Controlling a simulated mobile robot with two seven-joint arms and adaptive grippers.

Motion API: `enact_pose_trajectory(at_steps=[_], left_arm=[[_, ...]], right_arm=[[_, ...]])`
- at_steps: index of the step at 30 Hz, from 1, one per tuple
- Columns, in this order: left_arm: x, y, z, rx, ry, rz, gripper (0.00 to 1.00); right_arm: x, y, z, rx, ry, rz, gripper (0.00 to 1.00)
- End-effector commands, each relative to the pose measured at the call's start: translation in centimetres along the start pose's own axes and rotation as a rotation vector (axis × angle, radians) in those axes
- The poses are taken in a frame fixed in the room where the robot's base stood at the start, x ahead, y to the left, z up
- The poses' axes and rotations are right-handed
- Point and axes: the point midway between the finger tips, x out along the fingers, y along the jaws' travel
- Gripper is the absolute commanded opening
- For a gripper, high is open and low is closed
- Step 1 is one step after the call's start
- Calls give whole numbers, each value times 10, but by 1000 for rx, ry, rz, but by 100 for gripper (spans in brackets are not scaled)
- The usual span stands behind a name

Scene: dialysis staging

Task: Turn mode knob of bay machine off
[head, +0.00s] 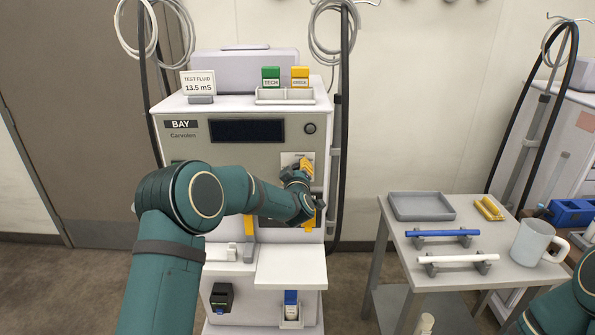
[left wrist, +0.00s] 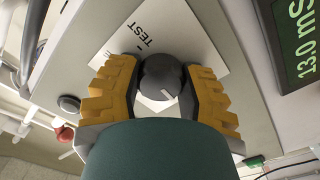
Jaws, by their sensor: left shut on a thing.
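The bay machine (head: 228,153) is a grey-white cabinet with a BAY label and a dark screen. My left gripper (head: 306,168) reaches its front panel at the right, below a round dark button. In the left wrist view, the mode knob (left wrist: 160,77) is dark grey and round with a light pointer mark. The yellow fingers of my left gripper (left wrist: 160,88) are shut on it from both sides. The white plate (left wrist: 185,28) behind the knob shows the word TEST; its other labels are hidden or cut off. My right gripper is out of view.
A green display (left wrist: 300,35) reads 13.0 mS. A white sign (head: 198,82) on top reads TEST FLUID 13.5 mS. A side table (head: 395,225) at right holds a grey tray (head: 421,206), blue and white bars and a mug (head: 535,243). A white shelf (head: 290,267) juts out below my arm.

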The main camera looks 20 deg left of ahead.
Motion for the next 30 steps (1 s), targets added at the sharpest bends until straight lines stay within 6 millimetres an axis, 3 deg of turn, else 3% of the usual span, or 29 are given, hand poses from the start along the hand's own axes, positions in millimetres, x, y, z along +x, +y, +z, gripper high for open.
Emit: enact_pose_trajectory(at_steps=[9, 23, 24, 26, 30], left_arm=[[2, 2, -6, -96, 14, 5, 4], [2, 2, -7, -109, 14, 5, 3], [2, 2, -7, -109, 14, 5, 49], [2, 2, -6, -108, 13, 4, 70], [1, 1, -4, -107, 8, 2, 72]], right_arm=[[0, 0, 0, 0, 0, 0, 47], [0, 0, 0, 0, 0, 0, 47], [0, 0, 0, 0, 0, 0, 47], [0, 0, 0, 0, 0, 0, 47], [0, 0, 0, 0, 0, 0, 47]])
